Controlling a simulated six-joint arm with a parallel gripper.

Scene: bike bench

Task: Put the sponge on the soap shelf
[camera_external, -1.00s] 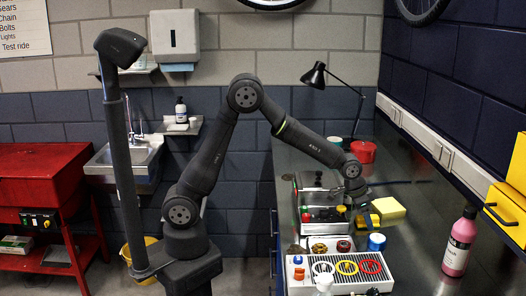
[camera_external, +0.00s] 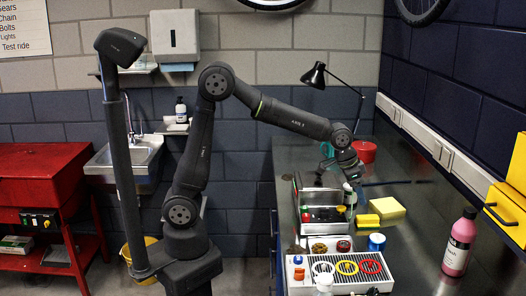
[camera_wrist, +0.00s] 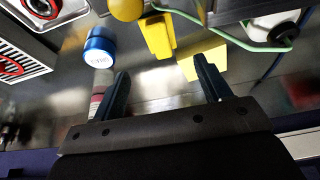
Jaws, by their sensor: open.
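A pale yellow block (camera_external: 387,207), which looks like the sponge, lies on the dark bench. It shows in the wrist view (camera_wrist: 203,60) beyond the right finger. A smaller, deeper yellow block (camera_external: 368,220) lies at its front left; the wrist view shows it (camera_wrist: 155,37) ahead of the gap between the fingers. I cannot tell for sure which one is the sponge. My gripper (camera_wrist: 161,68) is open and empty, above the bench and to the left of the pale block in the external view.
A blue-lidded jar (camera_external: 376,242) stands in front of the yellow blocks. A pink bottle (camera_external: 460,242) stands right; a red tub (camera_external: 364,152) and lamp are behind.

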